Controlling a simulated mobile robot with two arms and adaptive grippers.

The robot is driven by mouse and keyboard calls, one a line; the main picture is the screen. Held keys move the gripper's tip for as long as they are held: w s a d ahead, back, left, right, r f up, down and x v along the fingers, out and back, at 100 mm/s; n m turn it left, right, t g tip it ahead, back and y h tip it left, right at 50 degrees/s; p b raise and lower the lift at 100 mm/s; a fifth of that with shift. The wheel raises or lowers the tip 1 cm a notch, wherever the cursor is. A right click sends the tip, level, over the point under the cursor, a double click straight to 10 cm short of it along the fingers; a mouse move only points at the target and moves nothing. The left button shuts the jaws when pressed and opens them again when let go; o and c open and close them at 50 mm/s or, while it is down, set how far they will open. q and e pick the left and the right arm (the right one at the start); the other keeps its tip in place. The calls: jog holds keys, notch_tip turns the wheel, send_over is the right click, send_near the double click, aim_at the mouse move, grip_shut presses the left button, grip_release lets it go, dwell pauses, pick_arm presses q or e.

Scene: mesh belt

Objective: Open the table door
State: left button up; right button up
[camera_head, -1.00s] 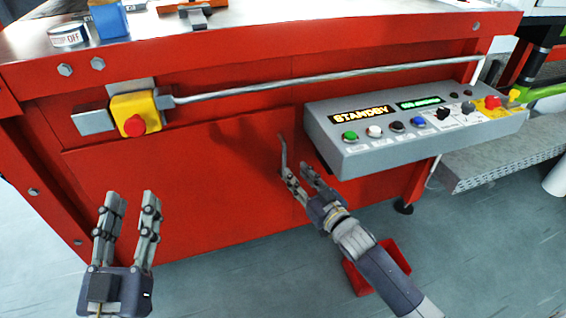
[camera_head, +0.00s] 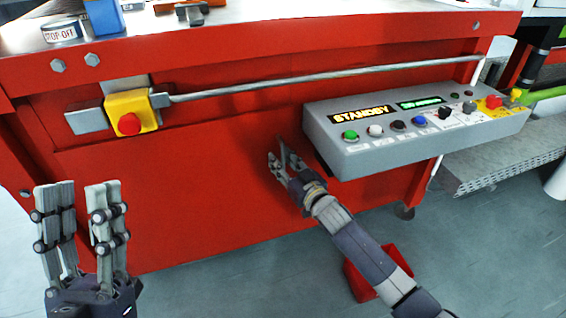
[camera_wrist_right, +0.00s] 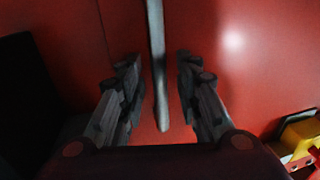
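The table door (camera_head: 170,200) is the red front panel under the table top, and it looks flush with the frame. Its grey bar handle (camera_wrist_right: 158,60) runs between the two fingers of my right gripper (camera_wrist_right: 159,75), with a gap to each finger. In the head view my right gripper (camera_head: 281,160) is at the door's right part, left of the control box, and mostly hides the handle. My left gripper (camera_head: 80,200) is open and empty in front of the door's left part, fingers pointing up.
A grey control box (camera_head: 430,140) with buttons juts out right of my right gripper. A yellow switch with a red knob (camera_head: 130,122) and a long metal rod (camera_head: 300,78) run above the door. A red bin (camera_head: 370,272) stands on the floor near my right arm.

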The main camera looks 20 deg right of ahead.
grip_shut()
jog(key=shift+s, duration=0.1)
